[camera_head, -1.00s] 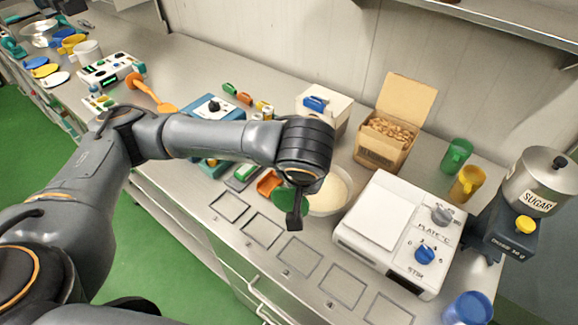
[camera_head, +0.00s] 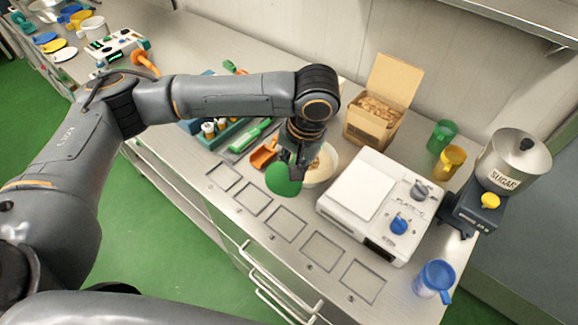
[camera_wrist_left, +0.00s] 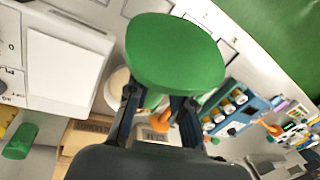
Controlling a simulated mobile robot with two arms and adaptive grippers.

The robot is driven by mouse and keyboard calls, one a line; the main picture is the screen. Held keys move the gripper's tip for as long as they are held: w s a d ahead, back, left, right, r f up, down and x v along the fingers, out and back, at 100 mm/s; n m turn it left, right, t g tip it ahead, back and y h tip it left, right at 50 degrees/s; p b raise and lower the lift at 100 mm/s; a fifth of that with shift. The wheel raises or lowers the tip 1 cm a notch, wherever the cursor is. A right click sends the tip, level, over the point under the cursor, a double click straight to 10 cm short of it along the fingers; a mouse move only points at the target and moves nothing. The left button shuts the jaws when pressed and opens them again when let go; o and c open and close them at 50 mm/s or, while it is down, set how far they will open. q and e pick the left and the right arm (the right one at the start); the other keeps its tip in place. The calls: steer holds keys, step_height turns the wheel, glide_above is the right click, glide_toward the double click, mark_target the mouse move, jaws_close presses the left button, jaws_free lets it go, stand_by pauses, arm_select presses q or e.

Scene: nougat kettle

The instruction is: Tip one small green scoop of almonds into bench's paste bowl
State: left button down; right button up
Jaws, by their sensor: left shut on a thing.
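My left gripper (camera_head: 297,167) is shut on the small green scoop (camera_head: 284,180) and holds it beside the paste bowl (camera_head: 326,172), at the bowl's left front side. The gripper partly hides the bowl, which has pale contents. In the left wrist view the scoop (camera_wrist_left: 175,52) shows as a broad smooth green face beyond the fingers (camera_wrist_left: 155,112), with the bowl's rim (camera_wrist_left: 117,88) behind it. Whether almonds are in the scoop cannot be seen. An open cardboard box of almonds (camera_head: 369,130) stands at the back. My right gripper is not in view.
A white hotplate (camera_head: 345,215) stands right of the bowl. An orange scoop (camera_head: 264,155) and blue rack (camera_head: 232,129) are to the left. Green (camera_head: 443,135), yellow (camera_head: 451,162) and blue (camera_head: 434,279) cups and a sugar dispenser (camera_head: 513,162) are at right. Marked squares along the front are empty.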

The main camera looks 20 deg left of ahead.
arm_select(q)
steer(key=shift+w+d+r+g+p, duration=0.1)
steer(key=shift+w+r+g+p, duration=1.55)
steer(key=shift+p, duration=1.5)
steer(key=shift+w, duration=0.25)
steer(key=shift+w+d+r+g, duration=0.1)
steer(key=shift+w+r+g, duration=0.1)
steer(key=shift+r+g, duration=0.15)
steer(key=shift+w+r+g, duration=0.1)
steer(key=shift+w+g, duration=0.2)
steer(key=shift+w, duration=0.05)
steer(key=shift+w+r+m+g+y, duration=0.3)
steer(key=shift+w+r+g+y, duration=0.15)
steer(key=shift+w+g, duration=0.2)
steer(key=shift+w+r+g, duration=0.3)
steer(key=shift+r+g, duration=0.05)
steer(key=shift+r, duration=0.1)
